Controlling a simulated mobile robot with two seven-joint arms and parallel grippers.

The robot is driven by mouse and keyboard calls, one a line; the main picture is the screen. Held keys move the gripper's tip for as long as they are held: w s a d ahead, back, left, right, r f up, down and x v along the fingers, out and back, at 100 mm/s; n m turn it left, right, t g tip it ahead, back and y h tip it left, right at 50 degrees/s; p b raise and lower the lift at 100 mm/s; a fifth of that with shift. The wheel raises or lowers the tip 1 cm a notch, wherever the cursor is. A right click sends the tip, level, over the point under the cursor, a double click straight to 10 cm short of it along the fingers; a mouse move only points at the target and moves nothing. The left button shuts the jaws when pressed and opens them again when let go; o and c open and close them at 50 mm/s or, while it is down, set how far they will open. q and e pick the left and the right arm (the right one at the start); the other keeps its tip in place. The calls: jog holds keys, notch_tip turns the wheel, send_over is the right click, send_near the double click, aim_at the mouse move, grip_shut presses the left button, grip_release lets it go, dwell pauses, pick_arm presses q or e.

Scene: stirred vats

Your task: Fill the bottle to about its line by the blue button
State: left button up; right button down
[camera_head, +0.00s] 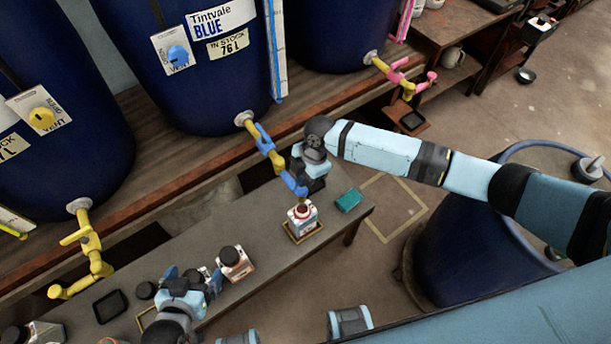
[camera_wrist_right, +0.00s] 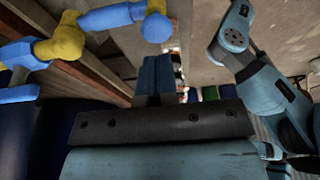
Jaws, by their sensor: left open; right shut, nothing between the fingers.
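The bottle (camera_head: 302,221), white with a dark red top and a label, stands upright on a small yellow-edged mat (camera_head: 317,232) below the blue tap's spout (camera_head: 293,184). Its line and fill level are too small to read. The blue button (camera_head: 177,55) is on a white plate on the blue vat (camera_head: 185,95), well left of the right gripper. My right gripper (camera_wrist_right: 160,62) is shut and empty, close beside the blue-and-yellow tap (camera_wrist_right: 110,17). My left gripper (camera_head: 203,278) is open near a second, black-capped bottle (camera_head: 235,262); contact is unclear.
A teal block (camera_head: 349,200) lies right of the bottle near the bench (camera_head: 262,215) end. A yellow tap (camera_head: 88,240) and a pink tap (camera_head: 400,75) belong to neighbouring vats. A black tray (camera_head: 110,306) lies at the bench's left. A blue barrel (camera_head: 465,255) stands on the floor.

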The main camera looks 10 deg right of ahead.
pick_arm(q)
jog(key=shift+s+a+f, duration=0.1)
jog(key=shift+s+f, duration=0.05)
jog(key=shift+f, duration=0.25)
pick_arm(e)
jog(key=v, duration=0.9)
jog(key=shift+w+r, duration=0.2)
pick_arm(q)
jog(key=shift+f, duration=0.25)
